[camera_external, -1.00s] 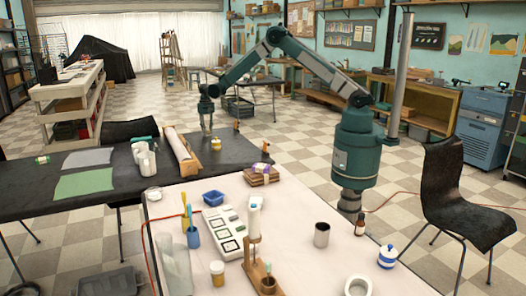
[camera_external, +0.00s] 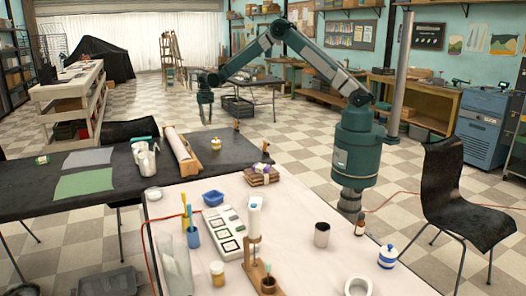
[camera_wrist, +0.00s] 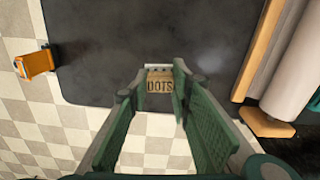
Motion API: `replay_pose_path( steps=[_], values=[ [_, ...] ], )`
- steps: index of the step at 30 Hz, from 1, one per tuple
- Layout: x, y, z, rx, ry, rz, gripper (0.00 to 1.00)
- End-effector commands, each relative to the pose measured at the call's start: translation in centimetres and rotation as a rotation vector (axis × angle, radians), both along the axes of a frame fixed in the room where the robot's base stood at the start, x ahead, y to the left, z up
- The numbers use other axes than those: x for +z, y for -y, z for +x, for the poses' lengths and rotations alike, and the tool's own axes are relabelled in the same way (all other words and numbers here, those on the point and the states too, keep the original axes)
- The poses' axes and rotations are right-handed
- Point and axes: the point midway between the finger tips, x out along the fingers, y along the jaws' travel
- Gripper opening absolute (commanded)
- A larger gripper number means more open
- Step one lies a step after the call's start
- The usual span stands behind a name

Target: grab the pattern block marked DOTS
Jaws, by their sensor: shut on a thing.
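The block marked DOTS (camera_wrist: 160,86) is a small tan wooden piece with dark letters, seen between the fingertips in the wrist view. My gripper (camera_wrist: 160,92) is shut on it, with a green finger on either side. In the external view, my gripper (camera_external: 206,119) hangs above the far part of the black table, to the right of the roll. The block is too small to make out clearly there.
The black table (camera_external: 60,205) carries a white roll on a wooden stand (camera_external: 183,152), a jug and flat sheets. An orange item (camera_wrist: 36,63) sits at the table edge. Tiled floor shows past that edge. The nearer white table holds several craft items.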

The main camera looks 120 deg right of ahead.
Motion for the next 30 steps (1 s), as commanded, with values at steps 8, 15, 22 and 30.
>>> replay_pose_path(
  steps=[8, 15, 22, 30],
  values=[
    [2.5, 0.0, 0.0, 0.0, 0.0, 0.0, 0.1],
    [2.7, 0.0, 0.0, 0.0, 0.0, 0.0, 0.1],
    [2.7, 0.0, 0.0, 0.0, 0.0, 0.0, 0.1],
    [2.7, 0.0, 0.0, 0.0, 0.0, 0.0, 0.1]
  ],
)
